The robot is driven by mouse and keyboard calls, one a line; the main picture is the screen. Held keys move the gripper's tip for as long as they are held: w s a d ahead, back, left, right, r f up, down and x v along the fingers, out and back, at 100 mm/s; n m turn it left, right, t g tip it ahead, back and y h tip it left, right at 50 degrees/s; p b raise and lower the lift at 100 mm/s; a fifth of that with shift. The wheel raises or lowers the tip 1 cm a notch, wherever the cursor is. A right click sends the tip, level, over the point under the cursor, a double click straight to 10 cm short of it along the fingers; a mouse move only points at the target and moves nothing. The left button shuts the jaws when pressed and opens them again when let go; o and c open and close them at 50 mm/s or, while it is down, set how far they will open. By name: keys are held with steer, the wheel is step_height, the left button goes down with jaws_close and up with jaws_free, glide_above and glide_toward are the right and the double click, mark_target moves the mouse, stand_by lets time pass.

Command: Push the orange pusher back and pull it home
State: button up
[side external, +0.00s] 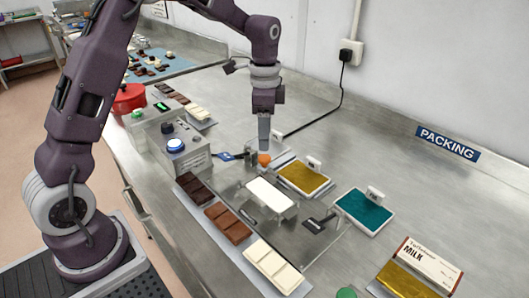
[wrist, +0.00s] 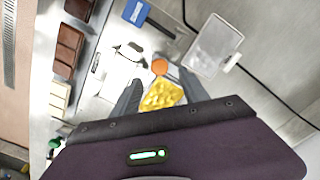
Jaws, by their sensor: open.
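The orange pusher (side external: 264,159) shows as a small round orange knob behind the white plate (side external: 270,194) on the bench. My gripper (side external: 264,146) points down right above it, and its tip overlaps the knob's top in the side view. In the wrist view the orange knob (wrist: 160,67) lies between the lines of my two open fingers (wrist: 159,82), just beyond their tips. The fingers look empty; whether they touch the knob I cannot tell. The pusher's shaft or base is hidden.
A gold-filled tray (side external: 303,177) and a teal-filled tray (side external: 364,211) stand to the right. Chocolate bars (side external: 228,222) line the front edge. A control box (side external: 180,145) with a blue button stands left. A black cable runs to the wall socket (side external: 350,52). The bench's back right is clear.

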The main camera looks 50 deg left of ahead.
mark_target(265, 156)
step_height(265, 156, down, 6)
steer(key=shift+f, duration=0.1)
jaws_close()
stand_by(1.5)
